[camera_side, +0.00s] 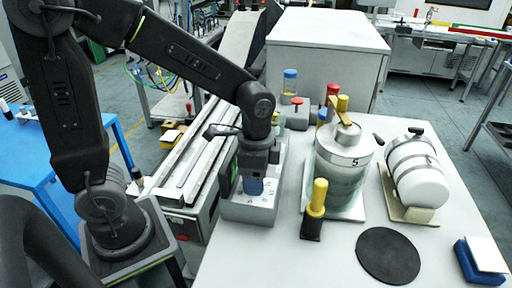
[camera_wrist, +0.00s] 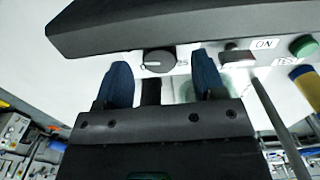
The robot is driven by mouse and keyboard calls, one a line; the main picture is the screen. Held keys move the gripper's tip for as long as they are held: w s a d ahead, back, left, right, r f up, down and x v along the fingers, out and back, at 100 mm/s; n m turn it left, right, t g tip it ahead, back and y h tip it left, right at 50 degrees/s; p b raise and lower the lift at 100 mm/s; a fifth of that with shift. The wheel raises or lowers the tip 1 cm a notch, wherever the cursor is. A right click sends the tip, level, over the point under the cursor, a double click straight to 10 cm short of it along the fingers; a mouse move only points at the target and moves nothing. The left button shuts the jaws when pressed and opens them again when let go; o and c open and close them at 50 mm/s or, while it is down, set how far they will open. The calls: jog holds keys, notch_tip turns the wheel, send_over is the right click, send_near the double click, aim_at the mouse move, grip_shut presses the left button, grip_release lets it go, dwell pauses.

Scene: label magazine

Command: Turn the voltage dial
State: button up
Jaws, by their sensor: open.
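The voltage dial (camera_wrist: 157,60) is a round black knob with a white pointer line on a white panel, seen in the wrist view. The pointer lies roughly level, toward the left. My gripper (camera_wrist: 161,66) is open and empty, with its two blue fingers on either side of the dial in the picture. I cannot tell whether they touch it. In the side view my gripper (camera_side: 253,187) points down over the grey control box (camera_side: 247,213) and hides the dial. Part of the panel marking shows right of the dial.
A dark bar (camera_wrist: 190,22) crosses above. A metal canister (camera_side: 342,165) and a yellow-handled tool (camera_side: 317,198) stand right of the box.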

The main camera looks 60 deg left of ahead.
notch_tip(320, 180, up, 12)
dwell(0.4)
jog(key=shift+r, duration=0.1)
jog(key=s+a+f+n+t, duration=0.1)
jog(key=s+a+n+t, duration=0.3)
jog(key=s+n, duration=0.4)
jog(key=shift+s+f+n+t, duration=0.25)
jog(key=shift+f+n+t, duration=0.1)
jog(key=shift+t, duration=0.45)
jog(key=shift+c, duration=0.2)
dwell(1.5)
grip_shut()
dwell(0.4)
dwell(1.1)
